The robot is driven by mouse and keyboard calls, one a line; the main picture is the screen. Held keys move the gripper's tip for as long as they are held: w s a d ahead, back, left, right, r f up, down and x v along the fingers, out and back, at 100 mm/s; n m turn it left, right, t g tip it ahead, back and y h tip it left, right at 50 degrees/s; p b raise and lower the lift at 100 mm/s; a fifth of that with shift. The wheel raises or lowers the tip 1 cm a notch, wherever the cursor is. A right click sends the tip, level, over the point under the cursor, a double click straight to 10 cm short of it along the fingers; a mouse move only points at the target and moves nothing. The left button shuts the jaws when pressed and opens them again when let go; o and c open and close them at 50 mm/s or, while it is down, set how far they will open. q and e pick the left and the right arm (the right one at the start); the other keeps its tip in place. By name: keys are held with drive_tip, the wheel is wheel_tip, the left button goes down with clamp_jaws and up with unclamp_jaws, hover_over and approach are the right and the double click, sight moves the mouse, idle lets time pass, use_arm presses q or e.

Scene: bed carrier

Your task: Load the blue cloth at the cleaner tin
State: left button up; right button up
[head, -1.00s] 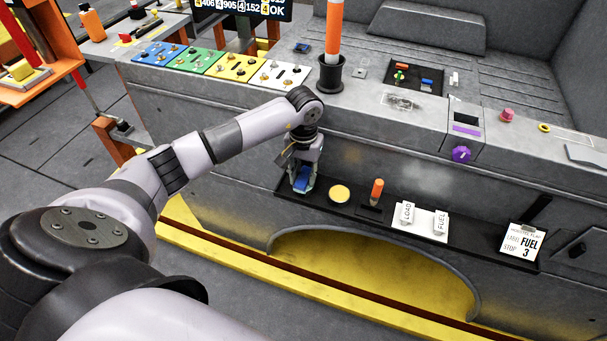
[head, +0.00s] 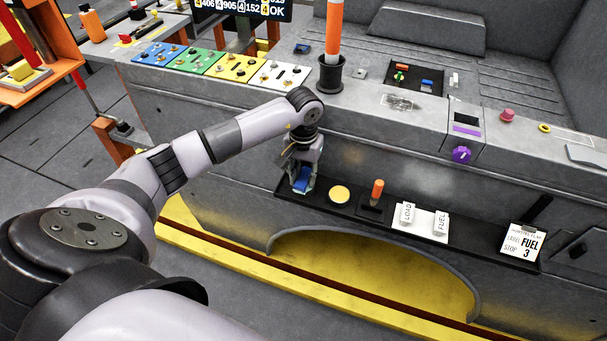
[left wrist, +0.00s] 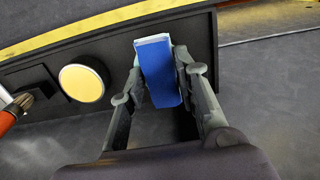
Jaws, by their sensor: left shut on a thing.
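The blue cloth (head: 302,184) is a small folded blue block at the left end of the black shelf tray; it also shows in the left wrist view (left wrist: 161,80), with a pale upper edge. My left gripper (head: 303,181) points down over the tray and is shut on the cloth, one finger on each side; its fingers also show in the left wrist view (left wrist: 157,78). The cleaner tin (head: 339,194) is a round, yellow-topped disc just right of the cloth and apart from it; it also shows in the left wrist view (left wrist: 82,83). My right gripper is not in view.
The black tray (head: 470,246) also bears an orange-handled tool (head: 377,188) and white LOAD (head: 407,213) and FUEL (head: 440,223) tags.

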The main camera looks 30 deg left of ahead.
sight(304, 177)
use_arm(q)
drive_tip(key=shift+r+p, duration=1.6)
drive_tip(key=shift+r, duration=1.9)
